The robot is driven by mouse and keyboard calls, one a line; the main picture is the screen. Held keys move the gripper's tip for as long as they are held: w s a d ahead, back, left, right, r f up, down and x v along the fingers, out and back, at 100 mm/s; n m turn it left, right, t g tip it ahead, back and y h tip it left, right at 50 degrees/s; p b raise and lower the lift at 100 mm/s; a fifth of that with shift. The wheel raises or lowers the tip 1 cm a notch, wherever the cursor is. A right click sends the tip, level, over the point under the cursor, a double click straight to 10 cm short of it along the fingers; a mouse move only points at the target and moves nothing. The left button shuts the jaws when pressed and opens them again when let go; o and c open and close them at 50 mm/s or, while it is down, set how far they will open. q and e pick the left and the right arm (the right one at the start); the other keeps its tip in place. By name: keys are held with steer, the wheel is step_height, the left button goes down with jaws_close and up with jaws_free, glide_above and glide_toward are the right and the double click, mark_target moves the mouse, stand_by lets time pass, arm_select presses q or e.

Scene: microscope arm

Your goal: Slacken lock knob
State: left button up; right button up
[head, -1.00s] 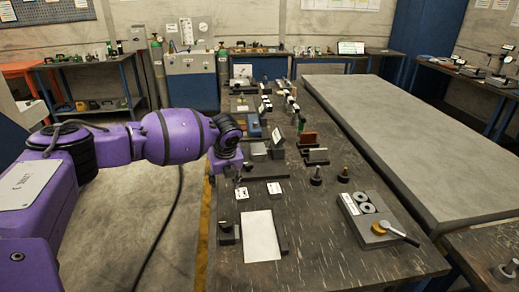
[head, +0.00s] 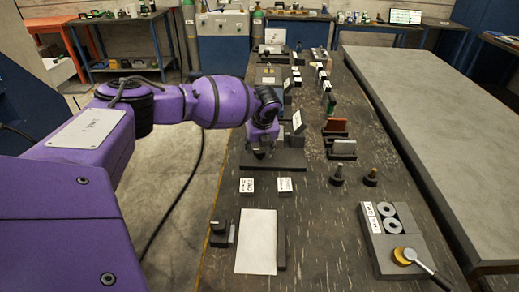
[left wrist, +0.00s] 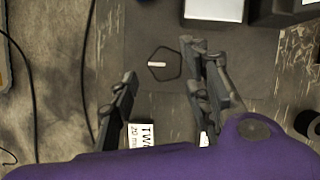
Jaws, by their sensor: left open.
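My left gripper (head: 262,153) hangs over a dark flat plate (head: 290,160) on the bench. In the left wrist view its two fingers (left wrist: 160,62) are spread apart with nothing between them. My right gripper is in neither view.
A small block with a tilted white label (head: 297,121) stands just beyond the plate. Two printed cards (head: 247,185) (head: 284,185) and a white sheet (head: 257,241) lie nearer. A grey tray with rings and a handled tool (head: 385,254) sits at right.

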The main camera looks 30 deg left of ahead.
arm_select(q)
steer(key=shift+x, duration=1.1)
steer(key=shift+w+f, duration=0.1)
steer(key=shift+w, duration=0.05)
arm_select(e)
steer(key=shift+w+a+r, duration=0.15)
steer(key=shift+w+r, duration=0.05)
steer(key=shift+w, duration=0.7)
